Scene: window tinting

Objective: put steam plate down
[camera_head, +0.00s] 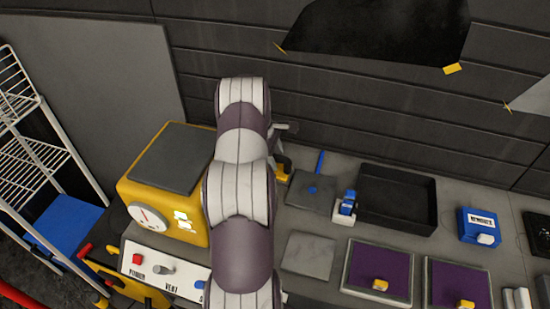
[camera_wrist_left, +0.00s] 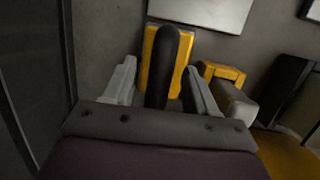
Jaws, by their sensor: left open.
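The steam plate (camera_wrist_left: 183,55) is yellow with a black handle in the left wrist view. It rests against or on the grey surface, and its handle stands between the fingers of my left gripper (camera_wrist_left: 163,90). The fingers are spread apart on either side, with no clear grip on it. In the head view my left gripper (camera_head: 286,130) is mostly hidden behind my forearm. A yellow part (camera_head: 283,168), probably the steam plate, shows beside it on the bench near the back wall. My right gripper is not in view.
A yellow box with a dial (camera_head: 160,180) stands left of my arm. A blue-marked grey plate (camera_head: 305,200), a black tray (camera_head: 425,187), a blue box (camera_head: 480,222) and framed purple pads (camera_head: 385,258) occupy the bench. A wire rack (camera_head: 35,150) stands far left.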

